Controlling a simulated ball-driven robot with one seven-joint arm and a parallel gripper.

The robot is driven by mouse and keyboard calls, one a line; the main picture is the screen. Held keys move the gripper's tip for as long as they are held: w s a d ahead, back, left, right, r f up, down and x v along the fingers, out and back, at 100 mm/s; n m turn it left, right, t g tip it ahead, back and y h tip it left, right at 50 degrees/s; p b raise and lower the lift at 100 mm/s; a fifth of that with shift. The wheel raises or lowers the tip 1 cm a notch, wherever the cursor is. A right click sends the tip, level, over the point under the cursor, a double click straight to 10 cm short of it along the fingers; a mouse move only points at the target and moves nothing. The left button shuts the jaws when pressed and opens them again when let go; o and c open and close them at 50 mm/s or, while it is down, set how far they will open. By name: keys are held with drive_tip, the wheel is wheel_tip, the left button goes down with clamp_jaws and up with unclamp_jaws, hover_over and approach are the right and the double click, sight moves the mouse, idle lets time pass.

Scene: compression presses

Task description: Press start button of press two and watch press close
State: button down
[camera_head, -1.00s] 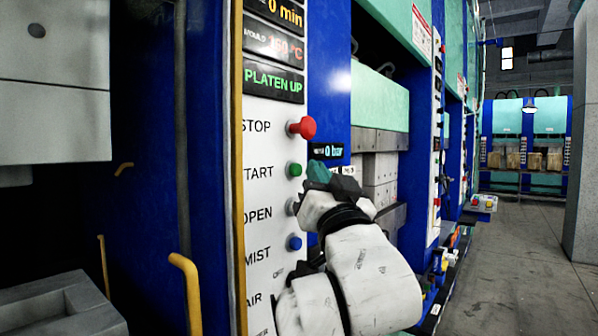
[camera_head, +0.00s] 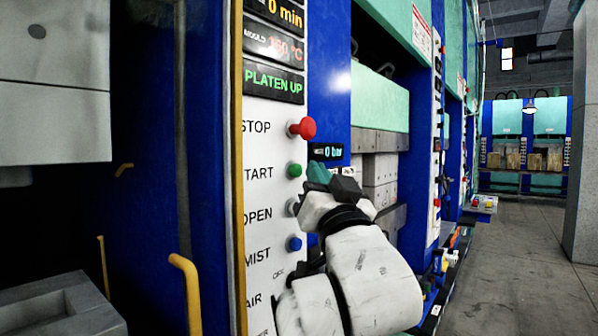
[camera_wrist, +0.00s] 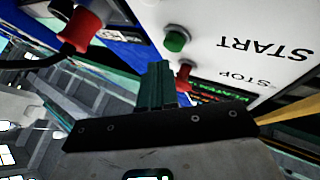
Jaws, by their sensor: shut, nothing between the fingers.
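The control panel (camera_head: 257,190) faces me with a green START button (camera_head: 295,171) below a red STOP button (camera_head: 304,128). Its display reads PLATEN UP (camera_head: 273,81). My gripper (camera_head: 318,173) is shut and empty, with its teal fingertips just right of the START button in the head view. No contact shows. In the wrist view my gripper (camera_wrist: 153,72) points up toward the panel; the green START button (camera_wrist: 176,40) is just beyond and right of the fingertips, and the red STOP button (camera_wrist: 184,76) is right of the fingers. No press number is readable.
A yellow rail (camera_head: 187,290) and a grey block (camera_head: 62,305) stand at the left. Right of the panel is a press with a pale green upper part (camera_head: 380,98). Clear grey floor (camera_head: 520,260) lies at the right, with more presses (camera_head: 525,140) at the back.

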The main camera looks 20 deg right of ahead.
drive_tip(key=shift+w+a, duration=0.1)
drive_tip(key=shift+w, duration=0.05)
idle(0.7)
drive_tip(key=shift+w+a, duration=0.15)
drive_tip(key=shift+w, duration=0.05)
